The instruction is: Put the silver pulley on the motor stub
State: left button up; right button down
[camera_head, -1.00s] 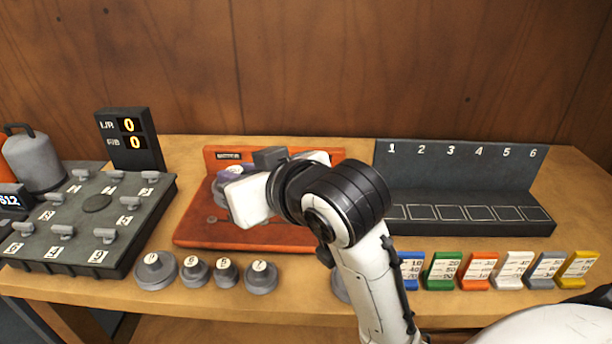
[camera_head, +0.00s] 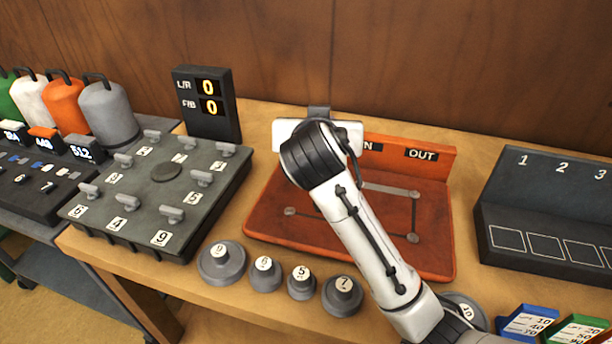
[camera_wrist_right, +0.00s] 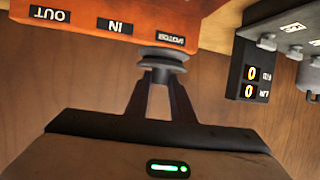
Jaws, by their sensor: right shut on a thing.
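My right gripper (camera_wrist_right: 160,85) is shut on a grey, grooved pulley (camera_wrist_right: 161,66), seen in the right wrist view. In that view the pulley is just in front of the orange board (camera_wrist_right: 220,8), by its MOTOR label; I cannot tell whether it touches the board. The motor stub is not visible. In the head view the orange board (camera_head: 345,237) shows its IN and OUT labels and small round fittings. My right wrist covers the motor end of it, and the gripper's fingers and the pulley are hidden there. My left gripper is not in view.
Grey numbered pulleys or weights (camera_head: 265,274) stand along the table's front edge. A grey numbered panel (camera_head: 165,195) and a display reading 0 and 0 (camera_head: 207,103) are at the left. A black slotted rack (camera_head: 545,215) and coloured tags (camera_head: 526,322) are at the right.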

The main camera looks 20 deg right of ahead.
jog(key=shift+m+g+h, duration=0.5)
jog(key=shift+m+h, duration=0.4)
jog(key=w, duration=0.1)
jog(key=w+a+f, duration=0.1)
jog(key=w, duration=0.1)
jog(key=w+f+b, duration=0.1)
jog(key=shift+w+a, duration=0.15)
jog(key=shift+a, duration=0.15)
jog(key=shift+w+a, duration=0.1)
jog(key=shift+w, duration=0.05)
notch_tip(320, 180, down, 9)
jog(key=shift+w+f+p, duration=0.1)
jog(key=shift+f+p, duration=0.1)
jog(key=shift+p, duration=0.15)
jog(key=shift+f, duration=0.25)
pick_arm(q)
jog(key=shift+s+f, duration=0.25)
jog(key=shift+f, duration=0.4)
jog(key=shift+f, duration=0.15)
pick_arm(e)
jog(key=shift+f, duration=0.15)
jog(key=c, duration=1.5)
grip_release()
jog(key=shift+c, duration=0.2)
